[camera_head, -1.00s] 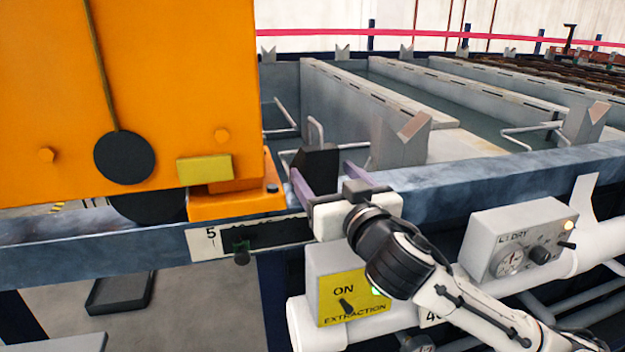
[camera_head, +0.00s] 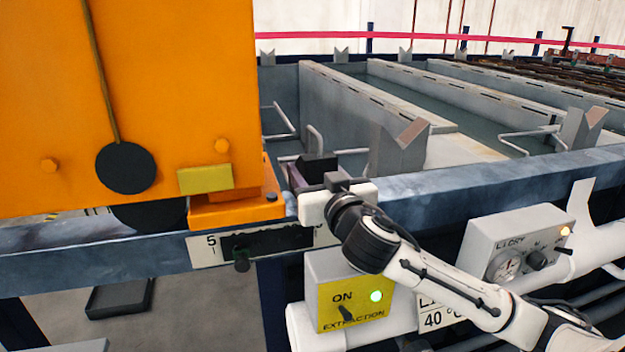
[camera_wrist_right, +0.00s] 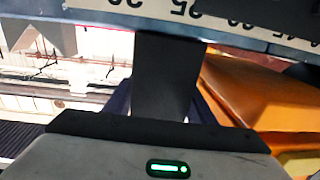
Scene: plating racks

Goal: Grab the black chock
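The black chock (camera_head: 318,165) stands on the blue-grey tank rail, just right of the orange machine's foot. My right gripper (camera_head: 315,180) reaches it from the front, with its purple fingers on either side of it. In the right wrist view the chock (camera_wrist_right: 166,78) is a dark upright block between the two fingers of the right gripper (camera_wrist_right: 162,105), which look close against its sides. The fingers seem shut on it, though their tips are partly hidden behind the chock. My left gripper is not in view.
The orange machine (camera_head: 130,90) stands close on the left, its foot (camera_head: 235,208) next to the chock. A grey V-shaped rest (camera_head: 400,150) stands close on the right. Tanks lie behind the rail (camera_head: 450,190). The yellow extraction switch box (camera_head: 350,290) is below my arm.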

